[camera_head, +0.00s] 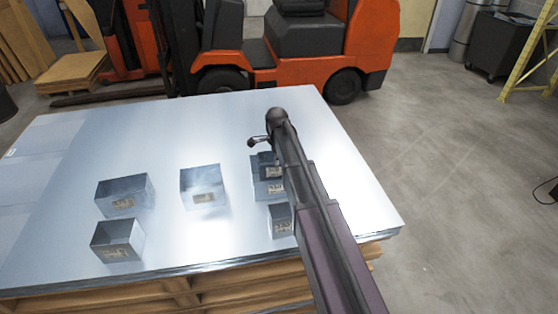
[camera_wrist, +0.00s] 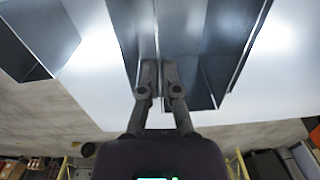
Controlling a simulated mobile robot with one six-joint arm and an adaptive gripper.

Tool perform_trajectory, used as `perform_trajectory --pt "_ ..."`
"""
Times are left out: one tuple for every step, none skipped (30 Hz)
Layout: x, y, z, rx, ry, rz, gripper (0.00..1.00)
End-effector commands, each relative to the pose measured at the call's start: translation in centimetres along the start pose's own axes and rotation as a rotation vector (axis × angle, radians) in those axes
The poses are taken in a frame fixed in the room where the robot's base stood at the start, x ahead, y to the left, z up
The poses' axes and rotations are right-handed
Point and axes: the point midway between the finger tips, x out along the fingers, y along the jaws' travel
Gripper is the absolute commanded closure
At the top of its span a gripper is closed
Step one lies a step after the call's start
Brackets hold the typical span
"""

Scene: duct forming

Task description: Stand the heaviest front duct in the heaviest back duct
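Several open, square sheet-metal ducts with small tan labels stand on the metal sheets. The back ducts are at left (camera_head: 124,196), middle (camera_head: 201,188) and right (camera_head: 260,189). Front ducts show at left (camera_head: 117,241) and right (camera_head: 281,220). A smaller dark duct (camera_head: 267,159) is at the right back duct, in or just over its opening; my arm partly hides both, so its depth is unclear. My gripper (camera_head: 258,142) is above it. In the wrist view my gripper (camera_wrist: 160,66) has its fingers nearly together on a thin duct wall. Label writing is too small to read.
The ducts stand on a shiny metal sheet stack (camera_head: 170,240) on a wooden pallet (camera_head: 180,290). An orange forklift (camera_head: 265,55) stands behind it. Free sheet surface lies behind and between the ducts. Another duct (camera_wrist: 30,45) shows at the wrist view's upper left.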

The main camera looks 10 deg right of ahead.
Motion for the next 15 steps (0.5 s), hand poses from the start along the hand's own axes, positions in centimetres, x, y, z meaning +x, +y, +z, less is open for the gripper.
perform_trajectory --pt "-0.02 -0.01 -0.02 0.000 0.000 0.000 1.00" --pt "-0.02 -0.01 -0.02 0.000 0.000 0.000 1.00" --pt "-0.02 -0.01 -0.02 0.000 0.000 0.000 1.00" --pt "-0.02 -0.01 -0.03 0.000 0.000 0.000 1.00" --pt "-0.02 -0.01 -0.03 0.000 0.000 0.000 1.00" --pt "-0.02 -0.01 -0.03 0.000 0.000 0.000 1.00" --pt "-0.02 -0.01 -0.04 0.000 0.000 0.000 1.00" --pt "-0.02 -0.01 -0.04 0.001 0.000 0.000 1.00" --pt "-0.02 -0.01 -0.04 0.001 0.000 0.000 0.93" --pt "-0.02 -0.01 -0.05 0.001 0.000 0.000 0.84" --pt "-0.02 -0.01 -0.05 0.001 0.000 0.000 0.75" --pt "-0.02 -0.01 -0.05 0.001 0.000 0.000 0.64" --pt "-0.02 0.00 -0.06 0.001 0.000 0.000 0.55" --pt "-0.02 0.00 -0.06 0.001 0.000 0.000 0.51" --pt "-0.02 0.00 -0.06 0.001 0.000 0.000 0.51"
